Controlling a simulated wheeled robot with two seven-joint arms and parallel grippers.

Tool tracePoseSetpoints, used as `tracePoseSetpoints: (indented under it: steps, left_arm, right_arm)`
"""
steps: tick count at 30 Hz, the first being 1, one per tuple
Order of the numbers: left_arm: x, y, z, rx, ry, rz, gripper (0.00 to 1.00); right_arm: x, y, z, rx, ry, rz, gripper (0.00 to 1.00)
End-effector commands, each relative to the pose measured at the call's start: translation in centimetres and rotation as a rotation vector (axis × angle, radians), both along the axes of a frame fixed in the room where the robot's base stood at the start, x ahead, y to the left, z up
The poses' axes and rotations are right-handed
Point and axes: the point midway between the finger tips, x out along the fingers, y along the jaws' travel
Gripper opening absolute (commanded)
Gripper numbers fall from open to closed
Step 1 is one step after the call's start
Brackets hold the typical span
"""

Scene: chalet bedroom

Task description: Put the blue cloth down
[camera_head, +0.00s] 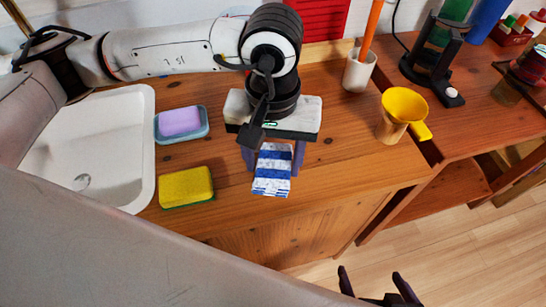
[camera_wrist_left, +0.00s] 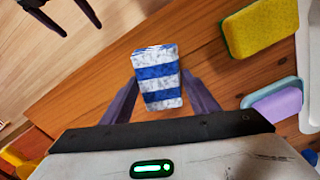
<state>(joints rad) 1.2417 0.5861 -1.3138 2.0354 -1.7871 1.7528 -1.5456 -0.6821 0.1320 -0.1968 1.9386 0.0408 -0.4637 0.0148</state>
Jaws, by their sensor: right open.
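The blue cloth (camera_head: 272,170) is a folded, blue-and-white striped block near the front edge of the wooden counter. My left gripper (camera_head: 273,160) points down over it, with a purple finger along each side. In the left wrist view the cloth (camera_wrist_left: 159,80) sits between the fingertips of my left gripper (camera_wrist_left: 161,82), which close on its sides. Whether its underside touches the counter is hard to tell. My right gripper (camera_head: 375,285) is open and empty, low in front of the counter; it also shows at the upper left of the wrist view (camera_wrist_left: 62,15).
A yellow sponge (camera_head: 187,187), a purple soap (camera_head: 180,122) in a blue dish (camera_head: 206,133) and a white basin (camera_head: 110,150) lie to the left. A yellow funnel on a cup (camera_head: 404,104) and a white holder (camera_head: 359,72) stand to the right. Counter between cloth and funnel is clear.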

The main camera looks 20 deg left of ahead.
Motion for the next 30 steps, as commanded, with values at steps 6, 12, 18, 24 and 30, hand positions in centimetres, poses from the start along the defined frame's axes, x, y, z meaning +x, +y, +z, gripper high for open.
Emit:
tracePoseSetpoints:
  steps: [6, 12, 18, 24, 30]
  left_arm:
    - [0.0, 0.0, 0.1, 0.000, 0.000, 0.000, 0.69]
    - [0.0, 0.0, 0.3, 0.000, 0.000, 0.000, 0.69]
    - [0.1, -0.1, 2.6, -0.002, -0.005, 0.000, 0.69]
    - [0.1, -0.1, 7.1, -0.003, -0.007, -0.001, 0.69]
    - [0.1, -0.1, 10.7, -0.001, -0.003, 0.000, 0.69]
  right_arm:
    - [-0.1, 0.3, 0.2, 0.003, 0.000, 0.004, 0.99]
    - [-0.2, 0.4, 0.5, 0.005, 0.002, 0.005, 0.99]
    - [-0.1, 0.3, 0.5, 0.006, -0.003, 0.003, 0.99]
    - [-0.2, 0.3, 0.1, 0.005, 0.001, 0.004, 0.99]
    - [-0.2, 0.3, -0.1, 0.003, 0.004, 0.004, 0.99]
